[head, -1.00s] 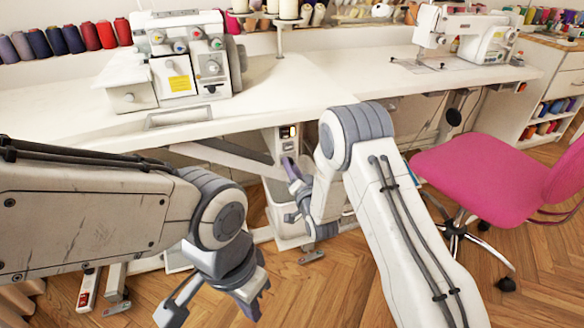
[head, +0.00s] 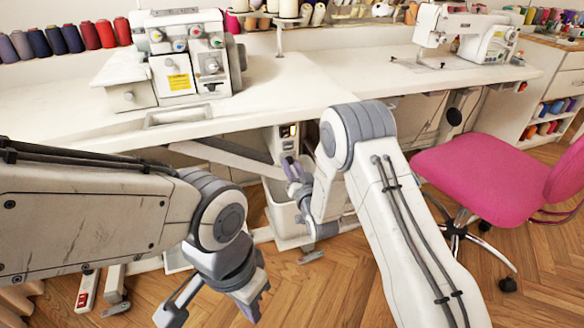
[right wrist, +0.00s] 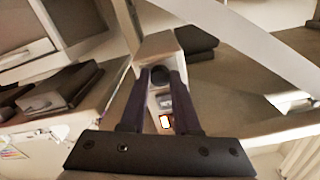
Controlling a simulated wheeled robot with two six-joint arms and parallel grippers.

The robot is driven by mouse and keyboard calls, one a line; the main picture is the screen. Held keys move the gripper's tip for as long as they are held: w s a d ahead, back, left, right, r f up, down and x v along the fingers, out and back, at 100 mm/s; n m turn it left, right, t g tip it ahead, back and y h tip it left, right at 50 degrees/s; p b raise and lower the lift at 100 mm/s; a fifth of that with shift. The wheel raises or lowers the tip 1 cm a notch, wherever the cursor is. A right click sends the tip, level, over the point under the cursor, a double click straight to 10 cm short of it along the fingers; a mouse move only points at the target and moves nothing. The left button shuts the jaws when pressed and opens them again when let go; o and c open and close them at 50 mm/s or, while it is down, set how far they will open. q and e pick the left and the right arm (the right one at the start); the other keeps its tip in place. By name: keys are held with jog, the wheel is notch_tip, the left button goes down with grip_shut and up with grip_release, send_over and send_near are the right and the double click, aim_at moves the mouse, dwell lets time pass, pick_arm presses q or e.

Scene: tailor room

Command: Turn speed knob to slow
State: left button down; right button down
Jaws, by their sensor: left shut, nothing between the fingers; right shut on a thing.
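A pale control box (head: 288,133) hangs under the table, with a lit orange display on its face. In the right wrist view the box (right wrist: 158,43) carries a dark round speed knob (right wrist: 159,75), a grey switch and the lit display. My right gripper (head: 291,166) is at the box's front; its two dark fingers (right wrist: 160,78) are closed on either side of the knob. The knob's marking and setting cannot be read. My left gripper (head: 258,296) is shut and empty, low over the floor at the lower left.
The white table (head: 290,85) is above the box, with a serger (head: 185,62) at left and a sewing machine (head: 465,35) at right. A pink chair (head: 480,180) stands at right. A white bin (head: 283,215) is below the right gripper.

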jog(key=shift+f+n, duration=0.1)
jog(key=shift+n, duration=1.8)
jog(key=c, duration=0.6)
grip_release()
jog(key=shift+c, duration=0.2)
jog(key=p+v, duration=0.1)
jog(key=v, duration=0.9)
jog(key=shift+s, duration=0.2)
